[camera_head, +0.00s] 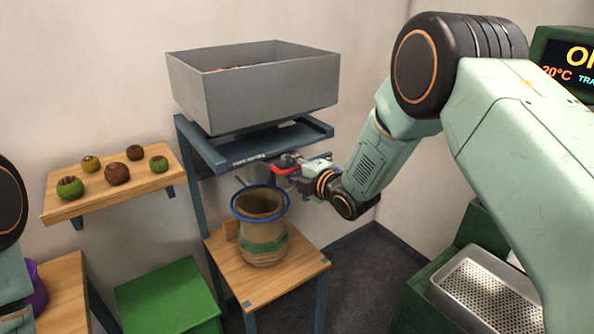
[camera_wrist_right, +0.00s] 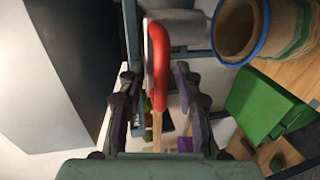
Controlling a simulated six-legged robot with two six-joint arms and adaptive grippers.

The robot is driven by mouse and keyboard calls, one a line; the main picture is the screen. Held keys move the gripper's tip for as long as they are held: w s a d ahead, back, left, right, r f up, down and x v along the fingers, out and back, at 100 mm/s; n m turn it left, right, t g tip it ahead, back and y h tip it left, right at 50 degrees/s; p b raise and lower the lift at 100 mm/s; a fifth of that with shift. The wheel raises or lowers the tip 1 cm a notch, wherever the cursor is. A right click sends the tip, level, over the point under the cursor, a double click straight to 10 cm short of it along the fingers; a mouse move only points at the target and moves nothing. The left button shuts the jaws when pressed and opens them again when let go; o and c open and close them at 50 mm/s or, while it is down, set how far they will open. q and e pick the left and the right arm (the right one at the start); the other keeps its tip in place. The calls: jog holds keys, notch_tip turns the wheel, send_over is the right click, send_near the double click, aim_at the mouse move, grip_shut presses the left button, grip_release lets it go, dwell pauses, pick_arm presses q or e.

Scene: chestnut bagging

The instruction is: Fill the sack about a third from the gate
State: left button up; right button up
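The burlap sack (camera_head: 264,243) stands upright and open on a wooden stand, with a blue rim and a green band. Its mouth faces up under the grey hopper (camera_head: 255,95); the inside is dark and I cannot tell if it holds chestnuts. The gate's red handle (camera_head: 286,165) sticks out below the hopper. My right gripper (camera_head: 297,174) is at this handle. In the right wrist view the red handle (camera_wrist_right: 160,58) runs between the two spread fingers of the gripper (camera_wrist_right: 158,95), with gaps on both sides. My left gripper is out of view.
A wooden shelf (camera_head: 110,188) with several green and brown round objects is on the left wall. A green box (camera_head: 168,296) stands left of the wooden stand (camera_head: 263,290). A perforated metal tray (camera_head: 487,292) and a display (camera_head: 570,62) are at the right.

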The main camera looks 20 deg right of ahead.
jog(key=v, duration=1.2)
dwell(0.7)
jog(key=s+d+f+m+g+h+b, duration=0.1)
jog(key=s+f+m+g+h+b, duration=0.15)
jog(key=s+f+m, duration=0.6)
jog(key=s+d+f+m+g+h+b, duration=0.15)
jog(key=s+f+m+g, duration=0.3)
jog(key=f+m, duration=0.6)
jog(key=s+f+m+g+b, duration=0.1)
jog(key=s+f+g+b, duration=0.2)
jog(key=s+f, duration=0.8)
jog(key=s+f+m+g+h+b, duration=0.1)
jog(key=s+f+g+b, duration=0.3)
jog(key=s+f, duration=0.7)
jog(key=s+m+b, duration=0.1)
jog(key=s+b, duration=0.1)
jog(key=s, duration=0.4)
jog(key=shift+a+g, duration=0.2)
jog(key=shift+g, duration=0.1)
